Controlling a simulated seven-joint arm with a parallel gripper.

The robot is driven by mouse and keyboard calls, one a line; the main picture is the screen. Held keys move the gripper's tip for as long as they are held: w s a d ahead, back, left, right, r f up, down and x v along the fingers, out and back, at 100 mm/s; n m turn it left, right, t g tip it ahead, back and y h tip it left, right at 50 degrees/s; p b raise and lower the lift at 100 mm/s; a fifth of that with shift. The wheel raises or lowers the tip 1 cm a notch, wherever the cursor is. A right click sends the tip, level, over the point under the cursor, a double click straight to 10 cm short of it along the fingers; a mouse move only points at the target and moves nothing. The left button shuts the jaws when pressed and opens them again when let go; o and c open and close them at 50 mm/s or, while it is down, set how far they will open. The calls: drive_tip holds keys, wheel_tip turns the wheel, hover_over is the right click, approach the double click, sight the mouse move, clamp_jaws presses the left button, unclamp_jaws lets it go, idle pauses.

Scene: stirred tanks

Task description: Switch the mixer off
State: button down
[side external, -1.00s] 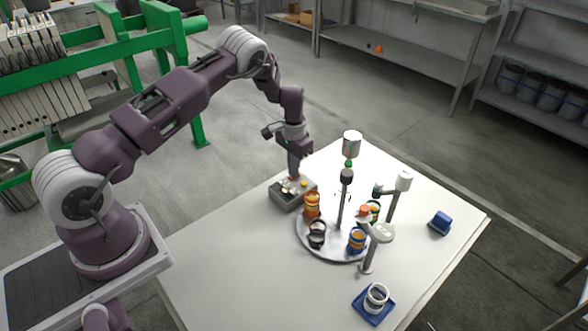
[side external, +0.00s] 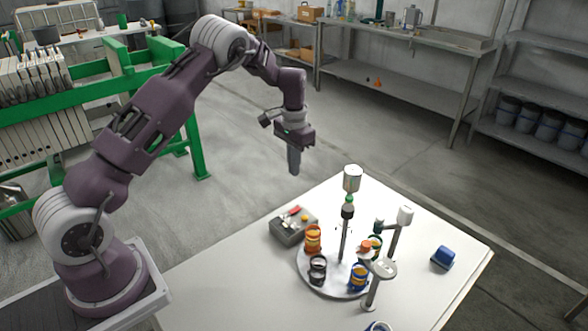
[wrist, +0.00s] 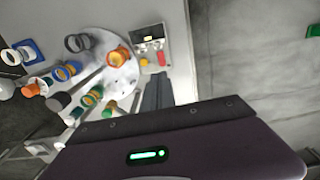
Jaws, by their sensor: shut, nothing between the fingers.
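A grey control box (side external: 288,230) sits on the white table, with a red lever-like part (side external: 294,211) and a yellow button (side external: 304,217) on top. The box (wrist: 150,42) also shows in the wrist view, with its red part (wrist: 161,58). The mixer's upright stirrer post (side external: 344,235) stands at a round grey plate (side external: 326,285) that carries several coloured cups. I cannot tell whether the stirrer is turning. My gripper (side external: 294,173) is shut and empty, pointing down, above and apart from the box.
A pale stand (side external: 372,290) rises at the plate's front right, and another post (side external: 393,235) stands behind it. A blue block (side external: 442,257) lies near the table's right edge. The left front of the white table (side external: 225,280) is bare.

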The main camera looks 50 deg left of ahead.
sight(298, 208)
drive_tip(key=f, duration=0.4)
drive_tip(key=w+f, duration=0.1)
drive_tip(key=f, duration=0.9)
drive_tip(key=shift+w+a, duration=0.1)
drive_tip(key=shift+w, duration=0.2)
